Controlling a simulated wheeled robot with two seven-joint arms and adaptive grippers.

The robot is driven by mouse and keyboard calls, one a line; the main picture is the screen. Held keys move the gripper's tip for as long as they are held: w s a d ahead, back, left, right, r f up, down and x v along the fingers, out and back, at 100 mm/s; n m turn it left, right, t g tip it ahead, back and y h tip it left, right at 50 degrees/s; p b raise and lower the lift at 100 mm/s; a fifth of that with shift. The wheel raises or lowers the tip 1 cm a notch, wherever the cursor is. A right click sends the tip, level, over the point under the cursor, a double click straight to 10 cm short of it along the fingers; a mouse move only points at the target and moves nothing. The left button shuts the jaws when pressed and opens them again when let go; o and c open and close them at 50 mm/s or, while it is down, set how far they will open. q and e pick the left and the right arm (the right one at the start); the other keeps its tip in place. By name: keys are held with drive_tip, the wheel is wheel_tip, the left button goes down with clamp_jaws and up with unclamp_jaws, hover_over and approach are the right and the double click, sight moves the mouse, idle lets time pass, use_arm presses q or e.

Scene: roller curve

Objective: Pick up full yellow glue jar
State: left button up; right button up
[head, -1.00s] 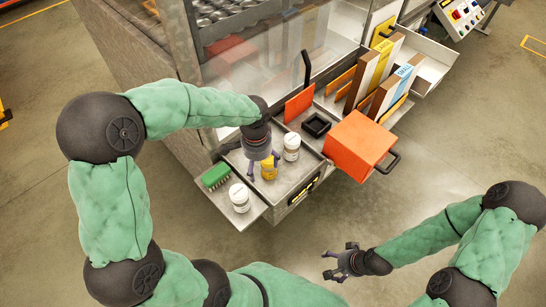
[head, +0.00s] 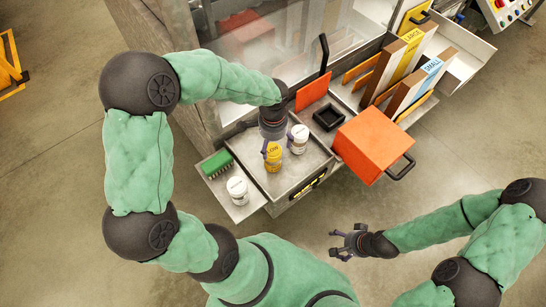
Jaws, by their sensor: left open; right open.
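The yellow glue jar (head: 273,158) stands upright on the grey metal tray (head: 288,183) of the machine, with a yellow label and pale lettering. My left gripper (head: 275,144) is open and reaches down from behind the jar, its fingers close to the jar's upper part. I cannot tell whether the fingers touch it. A white jar (head: 298,139) stands just right of the yellow jar, close to the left gripper's right finger. My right gripper (head: 345,242) is open and empty above the floor, well away from the tray.
An orange box (head: 372,146) with a black handle and a black square holder (head: 328,118) are to the right. Boxes marked LARGE and SMALL (head: 425,80) stand behind. Open floor lies in front.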

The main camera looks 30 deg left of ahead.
sight(273, 150)
use_arm(q)
drive_tip(key=f, duration=0.4)
drive_tip(key=shift+s+f+b, duration=0.25)
drive_tip(key=shift+f+b, duration=0.05)
drive_tip(key=shift+f, duration=0.1)
drive_tip(key=c, duration=1.4)
